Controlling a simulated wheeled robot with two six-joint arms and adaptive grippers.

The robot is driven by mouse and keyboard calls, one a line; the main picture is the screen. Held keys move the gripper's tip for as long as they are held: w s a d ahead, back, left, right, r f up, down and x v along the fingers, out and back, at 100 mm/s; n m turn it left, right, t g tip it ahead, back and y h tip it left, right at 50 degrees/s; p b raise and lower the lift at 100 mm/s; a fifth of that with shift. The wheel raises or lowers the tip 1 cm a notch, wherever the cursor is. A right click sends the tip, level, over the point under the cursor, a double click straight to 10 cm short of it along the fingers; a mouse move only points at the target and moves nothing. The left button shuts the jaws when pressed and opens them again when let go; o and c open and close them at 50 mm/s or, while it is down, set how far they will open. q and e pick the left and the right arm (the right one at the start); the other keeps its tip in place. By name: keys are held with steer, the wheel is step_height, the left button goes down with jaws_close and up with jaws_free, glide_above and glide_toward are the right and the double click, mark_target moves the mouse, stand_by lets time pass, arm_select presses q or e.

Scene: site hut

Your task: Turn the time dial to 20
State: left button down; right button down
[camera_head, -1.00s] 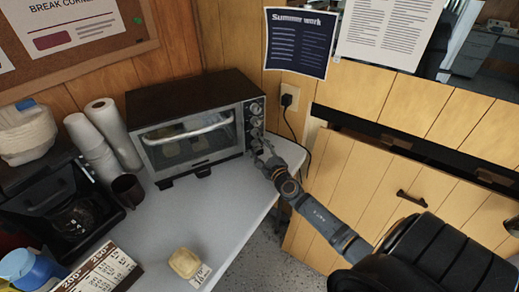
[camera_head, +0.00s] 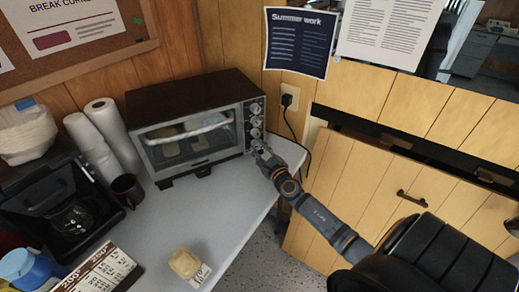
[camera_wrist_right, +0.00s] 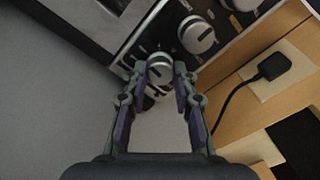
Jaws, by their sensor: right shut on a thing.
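The toaster oven (camera_head: 190,95) stands on the grey table against the wood wall, with a column of silver dials on its right front panel. My right gripper (camera_head: 258,147) reaches the lowest dial. In the right wrist view, the fingers of my right gripper (camera_wrist_right: 166,82) are shut on the sides of this lowest dial (camera_wrist_right: 160,66), whose pointer ridge shows between them. The dial above it (camera_wrist_right: 197,36) is clear of the fingers. The scale marks are too small to read, so I cannot tell the setting. My left gripper is not in view.
A coffee maker (camera_head: 62,205), paper rolls (camera_head: 105,120) and a dark mug (camera_head: 128,187) stand left of the oven. A yellow block (camera_head: 184,263) lies near the table's front. A plug and cord (camera_head: 287,99) are on the wall right of the oven.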

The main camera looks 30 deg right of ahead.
steer(key=m+b, duration=0.1)
steer(key=m, duration=0.5)
steer(key=shift+f, duration=0.15)
steer(key=m+b, duration=0.1)
steer(key=m, duration=0.4)
steer(key=m+b, duration=0.2)
steer(key=m, duration=0.3)
steer(key=shift+a+m, duration=0.1)
steer(key=shift+m, duration=0.3)
arm_select(q)
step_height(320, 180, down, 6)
steer(key=b, duration=0.2)
arm_select(e)
steer(key=m, duration=0.4)
steer(key=shift+m, duration=0.7)
steer(key=m+b, duration=0.2)
steer(key=m, duration=0.6)
steer(key=shift+b, duration=0.4)
arm_select(q)
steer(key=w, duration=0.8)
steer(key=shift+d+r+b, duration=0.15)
steer(key=shift+b, duration=0.25)
arm_select(e)
steer(key=shift+m, duration=1.7)
